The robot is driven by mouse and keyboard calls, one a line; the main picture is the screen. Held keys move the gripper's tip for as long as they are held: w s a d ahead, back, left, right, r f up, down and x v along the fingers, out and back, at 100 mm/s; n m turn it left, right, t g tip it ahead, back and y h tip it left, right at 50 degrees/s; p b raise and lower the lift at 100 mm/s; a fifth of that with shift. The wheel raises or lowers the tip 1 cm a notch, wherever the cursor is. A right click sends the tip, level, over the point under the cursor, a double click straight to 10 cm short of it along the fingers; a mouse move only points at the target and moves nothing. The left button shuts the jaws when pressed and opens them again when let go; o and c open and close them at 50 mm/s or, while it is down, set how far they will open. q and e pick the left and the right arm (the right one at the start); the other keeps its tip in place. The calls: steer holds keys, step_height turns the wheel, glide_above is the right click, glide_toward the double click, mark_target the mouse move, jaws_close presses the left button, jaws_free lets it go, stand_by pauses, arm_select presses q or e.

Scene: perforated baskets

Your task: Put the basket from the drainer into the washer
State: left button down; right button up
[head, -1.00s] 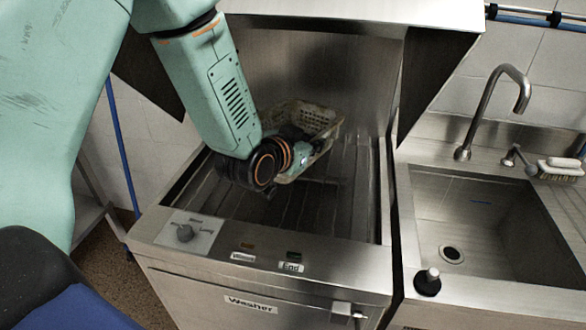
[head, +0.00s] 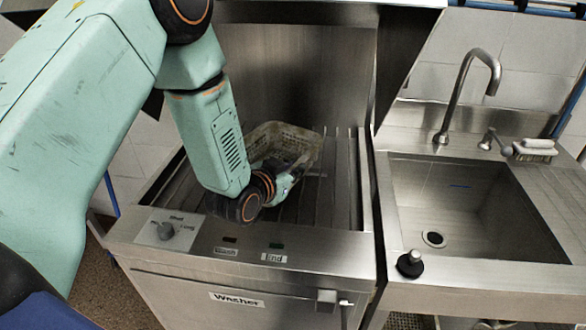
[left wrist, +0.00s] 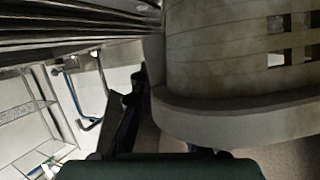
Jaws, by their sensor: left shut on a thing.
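The washer (head: 250,262) stands in front of me, its top open over a slatted rack. The beige perforated basket (head: 290,138) is inside the washer opening, over the rack towards the back. My left gripper (head: 288,172) is shut on the basket's near side; its fingers are partly hidden by my wrist. I cannot tell whether the basket's base touches the slats. In the left wrist view the basket (left wrist: 225,115) fills the right side, close to the lens, with a dark finger (left wrist: 130,105) beside its rim. My right gripper is not in view.
A raised metal hood (head: 310,12) is above the washer. To the right are a sink (head: 450,205), a tall faucet (head: 470,70), a brush (head: 535,148) and a black knob (head: 410,264).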

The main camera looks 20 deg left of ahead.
arm_select(q)
steer(key=c, duration=1.5)
jaws_free()
steer(key=shift+a, duration=0.25)
steer(key=shift+o, duration=0.6)
steer(key=shift+s, duration=0.15)
steer(key=shift+o, duration=0.2)
steer(key=shift+d, duration=0.2)
steer(key=shift+s+a, duration=0.1)
steer(key=shift+a, duration=0.05)
steer(key=d+p+v, duration=0.1)
steer(key=v, duration=1)
steer(key=shift+s+a+r, duration=0.25)
steer(key=shift+s+a, duration=0.05)
steer(key=shift+a, duration=0.1)
steer(key=shift+a, duration=0.1)
